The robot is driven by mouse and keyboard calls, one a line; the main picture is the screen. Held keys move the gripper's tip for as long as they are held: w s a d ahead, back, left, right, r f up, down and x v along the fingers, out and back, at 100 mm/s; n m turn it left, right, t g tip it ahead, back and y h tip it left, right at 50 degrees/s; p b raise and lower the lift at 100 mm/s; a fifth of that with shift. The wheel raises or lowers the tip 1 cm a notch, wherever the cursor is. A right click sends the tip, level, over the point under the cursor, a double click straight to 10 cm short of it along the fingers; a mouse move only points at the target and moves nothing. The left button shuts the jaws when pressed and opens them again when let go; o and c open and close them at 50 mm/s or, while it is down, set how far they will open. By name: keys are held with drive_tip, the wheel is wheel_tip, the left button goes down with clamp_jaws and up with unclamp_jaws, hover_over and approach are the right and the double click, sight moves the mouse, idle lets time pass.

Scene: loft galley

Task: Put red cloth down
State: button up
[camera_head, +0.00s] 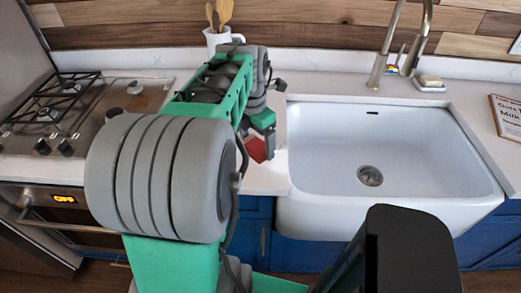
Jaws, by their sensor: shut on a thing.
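The red cloth (256,150) shows as a small red patch on or just above the white counter, left of the sink. My gripper (266,133) is directly above it, shut on the cloth. My arm hides much of the counter around it, and I see only part of the cloth. I cannot tell whether the cloth touches the counter.
The white sink (330,140) is empty, with a tap (385,55) and a soap dish (430,84) behind it. A gas hob (60,108) is at the left. A white utensil crock (222,40) stands at the back. A sign (507,115) lies at the right.

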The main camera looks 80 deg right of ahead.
sight(261, 151)
drive_tip(key=f, duration=0.3)
drive_tip(key=d+f, duration=0.1)
drive_tip(key=shift+s+f, duration=0.35)
drive_tip(key=shift+s, duration=0.05)
drive_tip(key=shift+f, duration=0.15)
drive_tip(key=o, duration=1.3)
